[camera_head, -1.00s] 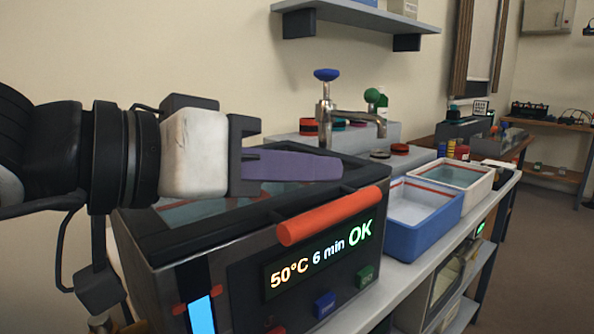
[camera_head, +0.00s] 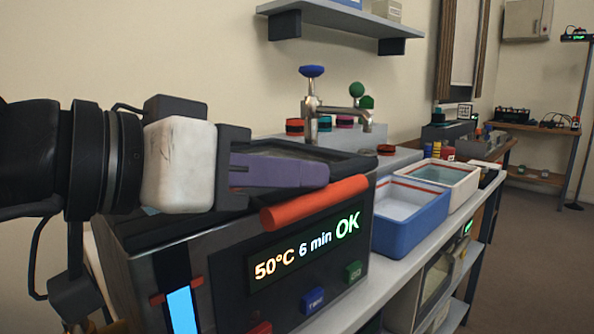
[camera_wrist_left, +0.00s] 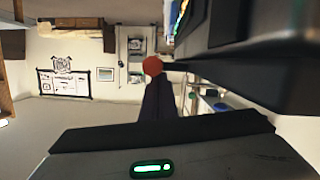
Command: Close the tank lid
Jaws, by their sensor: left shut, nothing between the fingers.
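The tank is a dark steel box with a lit display (camera_head: 308,252) reading 50°C, 6 min, OK. Its dark-framed lid (camera_head: 335,157) with a glass pane lies about level over the tank top. I cannot tell whether a small gap is left under it. The red bar handle (camera_head: 315,202) runs along the lid's front edge. Its round end (camera_wrist_left: 152,65) shows in the left wrist view. My left gripper (camera_head: 325,174) is shut and empty, its purple fingers just above the lid and behind the handle, hiding part of the lid. Contact cannot be told. My right gripper is out of view.
A blue tray (camera_head: 410,225) and a white tray (camera_head: 465,190) stand right of the tank on the bench. A tap (camera_head: 311,105) and several coloured-lidded jars are behind. A wall shelf (camera_head: 340,25) hangs above.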

